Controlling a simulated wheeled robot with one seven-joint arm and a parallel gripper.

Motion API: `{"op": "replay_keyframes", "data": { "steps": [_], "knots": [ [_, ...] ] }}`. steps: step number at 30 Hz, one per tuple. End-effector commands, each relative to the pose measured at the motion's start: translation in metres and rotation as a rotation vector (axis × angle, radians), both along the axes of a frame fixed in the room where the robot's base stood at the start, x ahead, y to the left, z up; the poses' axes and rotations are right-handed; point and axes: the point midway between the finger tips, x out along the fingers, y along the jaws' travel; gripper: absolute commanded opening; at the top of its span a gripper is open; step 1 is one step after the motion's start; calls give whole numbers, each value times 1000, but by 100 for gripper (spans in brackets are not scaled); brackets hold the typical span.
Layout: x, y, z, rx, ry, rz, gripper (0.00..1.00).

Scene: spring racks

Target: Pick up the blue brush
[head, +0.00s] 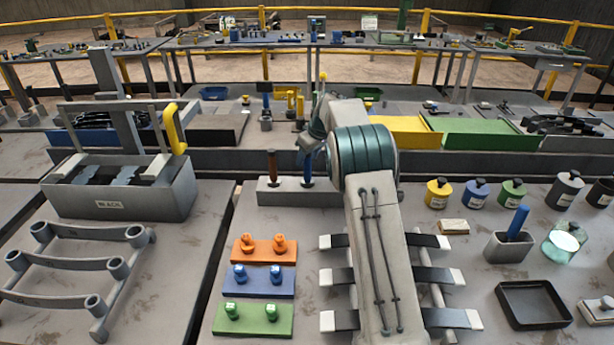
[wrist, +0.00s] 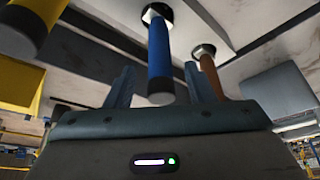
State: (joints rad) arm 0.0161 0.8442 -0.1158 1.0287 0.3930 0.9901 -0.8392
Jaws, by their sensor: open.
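The blue brush (head: 308,170) stands upright in a long grey block at the middle of the bench in the head view, beside a brown-handled brush (head: 271,164). In the wrist view the blue brush's handle (wrist: 160,55) lies between my two finger tips, with its dark end toward the palm. The brown handle (wrist: 210,76) is just to the right of the right finger. My gripper (wrist: 157,86) is open around the blue handle. Whether either finger touches it, I cannot tell. In the head view my arm partly covers the gripper.
The grey block (head: 292,194) holds the brushes. A grey cup (head: 508,248) with another blue handle (head: 518,220) stands at the right. Orange, blue and green bases with small pieces (head: 263,318) sit in front. In the wrist view a yellow handle (wrist: 35,20) is at the upper left.

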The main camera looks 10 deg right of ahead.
Motion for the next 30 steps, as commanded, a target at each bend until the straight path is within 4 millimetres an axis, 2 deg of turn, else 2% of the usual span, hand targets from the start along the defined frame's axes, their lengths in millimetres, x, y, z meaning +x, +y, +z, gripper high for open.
{"op": "replay_keyframes", "data": {
  "steps": [6,13,14,18,19,27,30],
  "knots": [
    [7,6,-22,0,1,0,49],
    [8,6,-24,1,-1,0,49],
    [8,6,-24,0,0,0,46],
    [8,6,-24,0,0,0,7],
    [8,6,-24,0,0,0,0],
    [8,6,-23,-1,-2,1,0],
    [9,6,-16,-1,-3,0,0]
  ]
}}
